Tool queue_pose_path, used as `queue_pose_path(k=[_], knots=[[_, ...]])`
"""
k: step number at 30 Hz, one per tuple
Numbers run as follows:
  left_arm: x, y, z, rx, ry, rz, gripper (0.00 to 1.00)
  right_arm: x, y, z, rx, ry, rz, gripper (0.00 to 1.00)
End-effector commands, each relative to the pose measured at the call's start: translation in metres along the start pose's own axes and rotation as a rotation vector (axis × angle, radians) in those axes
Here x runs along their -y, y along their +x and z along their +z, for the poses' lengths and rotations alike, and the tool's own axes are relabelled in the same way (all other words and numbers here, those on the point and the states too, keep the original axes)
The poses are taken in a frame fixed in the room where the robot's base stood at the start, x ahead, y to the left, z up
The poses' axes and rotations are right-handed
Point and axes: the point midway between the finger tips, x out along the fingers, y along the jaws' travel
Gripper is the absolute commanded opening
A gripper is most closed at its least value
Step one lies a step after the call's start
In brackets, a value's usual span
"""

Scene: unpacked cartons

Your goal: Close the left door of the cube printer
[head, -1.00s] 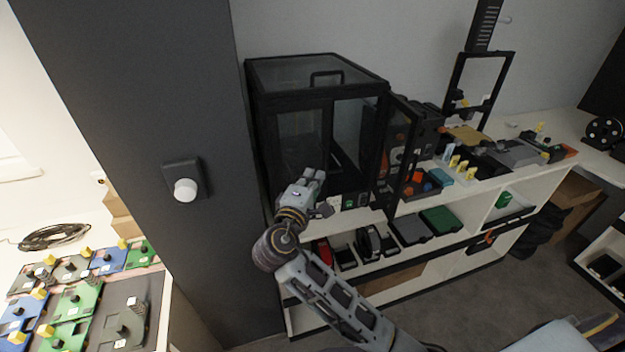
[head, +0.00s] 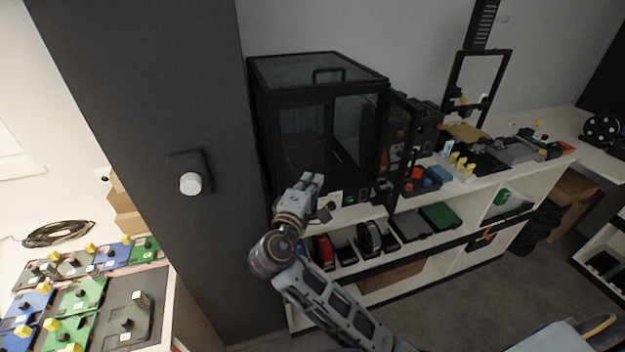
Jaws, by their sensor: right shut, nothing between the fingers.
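The cube printer (head: 318,70) is a black-framed box with glass panels, standing on the white shelf unit. Its left door (head: 302,138), a dark glass panel in a black frame, is at the left of the front and looks about flush with it; I cannot tell whether a small gap is left. The right door (head: 404,150) stands open, swung outward to the right. My right gripper (head: 312,180) is shut and empty, at the lower part of the left door and hiding its bottom edge. I cannot tell whether it touches the door. My left gripper is not in view.
A dark column (head: 150,100) with a white knob (head: 190,184) stands close on the left. Bins and spools fill the shelf below my right gripper. Small parts and a black frame (head: 478,85) crowd the shelf top to the right.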

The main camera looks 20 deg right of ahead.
Motion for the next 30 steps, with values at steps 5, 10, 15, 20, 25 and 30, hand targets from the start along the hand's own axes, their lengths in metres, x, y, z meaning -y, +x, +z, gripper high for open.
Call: queue_pose_path(k=[5, 10, 15, 20, 25, 30], knots=[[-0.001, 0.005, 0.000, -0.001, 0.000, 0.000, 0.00, 0.002, -0.019, 0.000, -0.002, 0.000, -0.001, 0.00], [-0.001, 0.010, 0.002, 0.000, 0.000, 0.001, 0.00, 0.002, -0.043, 0.001, -0.002, 0.000, -0.001, 0.00], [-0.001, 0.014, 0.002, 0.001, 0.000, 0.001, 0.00, 0.002, -0.063, 0.002, -0.002, 0.000, -0.002, 0.00], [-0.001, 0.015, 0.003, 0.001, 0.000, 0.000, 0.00, 0.001, -0.073, 0.003, -0.001, -0.001, 0.000, 0.00], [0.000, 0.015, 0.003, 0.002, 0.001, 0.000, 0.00, 0.000, -0.076, 0.003, -0.001, -0.001, 0.000, 0.00], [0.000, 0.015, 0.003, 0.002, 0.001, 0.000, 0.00, 0.000, -0.076, 0.003, -0.001, -0.001, 0.000, 0.00]])
